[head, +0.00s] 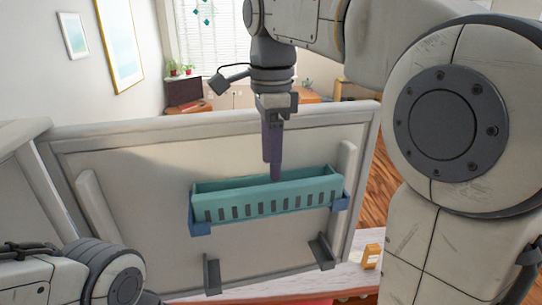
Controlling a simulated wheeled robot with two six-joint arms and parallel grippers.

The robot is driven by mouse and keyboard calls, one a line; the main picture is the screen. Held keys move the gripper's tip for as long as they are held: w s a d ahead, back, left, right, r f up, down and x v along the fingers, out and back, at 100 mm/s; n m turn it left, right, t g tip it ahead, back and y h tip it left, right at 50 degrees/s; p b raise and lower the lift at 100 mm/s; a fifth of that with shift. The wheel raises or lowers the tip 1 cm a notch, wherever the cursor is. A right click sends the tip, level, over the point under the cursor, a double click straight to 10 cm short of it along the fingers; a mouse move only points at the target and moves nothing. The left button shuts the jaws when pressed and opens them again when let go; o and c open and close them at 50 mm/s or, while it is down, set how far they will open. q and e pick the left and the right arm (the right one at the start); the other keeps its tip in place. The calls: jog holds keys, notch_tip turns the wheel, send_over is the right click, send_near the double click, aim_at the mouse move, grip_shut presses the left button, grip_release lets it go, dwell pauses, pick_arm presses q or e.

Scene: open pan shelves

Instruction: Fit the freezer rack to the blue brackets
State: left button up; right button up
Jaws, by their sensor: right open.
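The teal freezer rack (268,200), a long open bin with a row of slots in its front, is at the inner face of the pale door panel (130,160). Its left end is at one blue bracket (201,227) and its right end at the other blue bracket (341,204). It looks seated between them, slightly tilted in the picture. My right gripper (273,172) points down with its purple fingers at the rack's top, near its middle. It is open; the fingers overlap in this view and their tips are partly hidden. My left gripper is out of view; only its arm shows.
Two empty dark grey brackets, left (212,273) and right (321,252), are lower on the panel. Pale upright rails (97,208) flank the panel. A small orange box (371,256) stands on the pale surface at lower right. My right arm fills the right side.

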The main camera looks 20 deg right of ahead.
jog(key=shift+r+p, duration=0.55)
jog(key=shift+r, duration=0.25)
jog(key=shift+r, duration=0.25)
notch_tip(320, 180, up, 7)
jog(key=shift+b, duration=0.3)
jog(key=shift+s+f, duration=0.1)
